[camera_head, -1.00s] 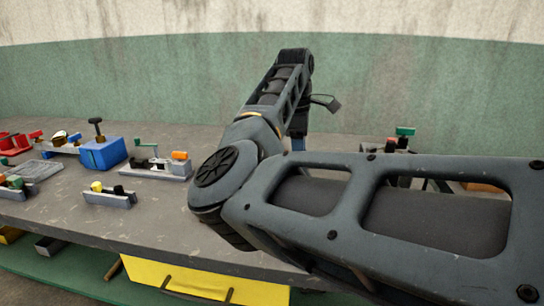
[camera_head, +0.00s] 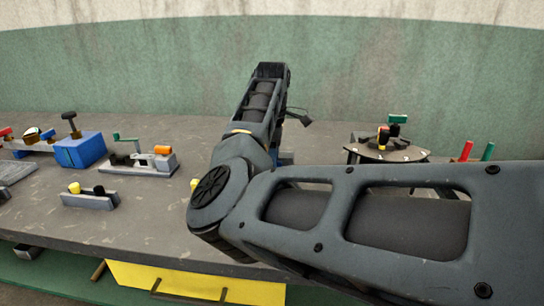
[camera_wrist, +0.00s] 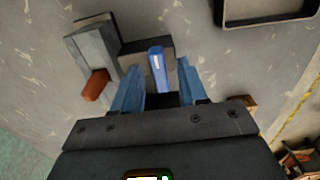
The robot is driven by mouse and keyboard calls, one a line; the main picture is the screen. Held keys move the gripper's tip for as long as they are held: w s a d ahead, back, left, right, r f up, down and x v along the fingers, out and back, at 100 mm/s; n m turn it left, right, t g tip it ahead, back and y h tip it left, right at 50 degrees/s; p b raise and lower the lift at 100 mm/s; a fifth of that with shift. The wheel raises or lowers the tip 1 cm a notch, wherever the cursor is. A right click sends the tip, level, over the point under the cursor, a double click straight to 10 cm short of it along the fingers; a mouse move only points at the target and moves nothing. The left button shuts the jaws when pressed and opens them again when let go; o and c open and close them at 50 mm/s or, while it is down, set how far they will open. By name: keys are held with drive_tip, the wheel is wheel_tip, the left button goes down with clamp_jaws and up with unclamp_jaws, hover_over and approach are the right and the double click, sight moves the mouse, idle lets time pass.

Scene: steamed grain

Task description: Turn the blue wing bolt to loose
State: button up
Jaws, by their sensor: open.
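The blue wing bolt (camera_wrist: 157,68) shows in the wrist view as an upright blue bar in front of a dark grey block (camera_wrist: 133,50). My gripper (camera_wrist: 159,80) is open, with one blue finger to the left of the wing bolt and one to the right. Gaps show on both sides, so neither finger appears to touch it. I cannot tell whether the bar is deep between the fingers or just beyond the tips. In the head view my arm hides the wing bolt and most of the gripper.
Beside the wing bolt's block is a light grey block (camera_wrist: 97,48) with a rust-red lever (camera_wrist: 97,85), close to the left finger. A black-rimmed tray (camera_wrist: 268,20) lies at upper right. In the head view, a blue box (camera_head: 79,151) and a round stand (camera_head: 387,153) flank my arm.

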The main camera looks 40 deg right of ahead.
clamp_jaws()
idle(0.3)
idle(0.4)
drive_tip(key=n+p, duration=0.1)
drive_tip(key=n, duration=0.3)
drive_tip(key=shift+r, duration=0.1)
drive_tip(key=n+p, duration=0.1)
drive_tip(key=n, duration=0.8)
drive_tip(key=shift+n+p, duration=0.4)
drive_tip(key=n, duration=0.3)
drive_tip(key=shift+n+p, duration=0.4)
drive_tip(key=n+p, duration=0.1)
drive_tip(key=n, duration=0.5)
drive_tip(key=shift+n+p, duration=0.3)
